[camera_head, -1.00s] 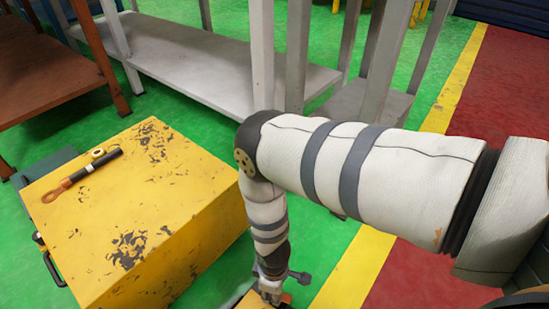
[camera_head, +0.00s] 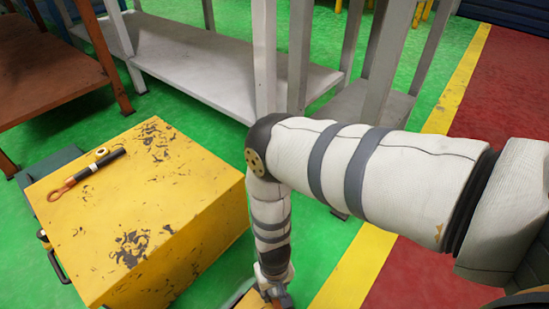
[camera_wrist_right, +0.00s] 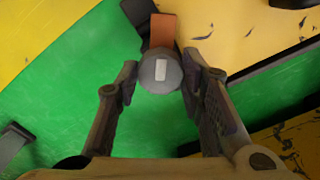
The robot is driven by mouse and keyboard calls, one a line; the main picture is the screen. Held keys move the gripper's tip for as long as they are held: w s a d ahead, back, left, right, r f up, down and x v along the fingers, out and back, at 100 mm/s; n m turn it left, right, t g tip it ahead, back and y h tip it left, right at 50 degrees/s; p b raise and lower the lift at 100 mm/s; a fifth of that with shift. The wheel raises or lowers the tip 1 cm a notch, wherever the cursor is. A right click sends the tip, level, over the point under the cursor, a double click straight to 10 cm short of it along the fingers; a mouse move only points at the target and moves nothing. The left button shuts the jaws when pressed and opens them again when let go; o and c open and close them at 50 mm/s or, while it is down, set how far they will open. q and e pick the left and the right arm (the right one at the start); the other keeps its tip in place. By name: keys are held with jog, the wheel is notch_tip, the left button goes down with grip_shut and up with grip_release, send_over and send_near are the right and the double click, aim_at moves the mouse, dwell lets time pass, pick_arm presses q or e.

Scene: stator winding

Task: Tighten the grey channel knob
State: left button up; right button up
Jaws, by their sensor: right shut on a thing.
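The grey channel knob (camera_wrist_right: 160,74) is a round grey piece with a pale rectangular mark on its face, seen end-on in the right wrist view. An orange piece (camera_wrist_right: 162,32) and a dark piece (camera_wrist_right: 138,14) show just behind it. My right gripper (camera_head: 277,296) is at the bottom edge of the head view, pointing down. In the right wrist view its two fingers are on either side of the knob, shut on it. The knob cannot be made out in the head view. My left gripper is not in view.
A worn yellow box (camera_head: 190,212) stands left of my right arm, with a black and orange tool (camera_head: 88,174) on top. A grey shelf (camera_head: 225,75) and a brown table (camera_head: 45,75) stand behind. Green floor (camera_head: 325,240) shows between them.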

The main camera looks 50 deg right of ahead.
jog(key=m, duration=0.5)
jog(key=shift+w+r+m, duration=0.1)
jog(key=shift+w+m, duration=0.2)
jog(key=m, duration=0.4)
jog(key=shift+m, duration=0.4)
jog(key=shift+d+m, duration=0.1)
jog(key=shift+m, duration=0.2)
jog(key=o, duration=1.2)
jog(key=shift+s, duration=0.1)
notch_tip(320, 180, up, 12)
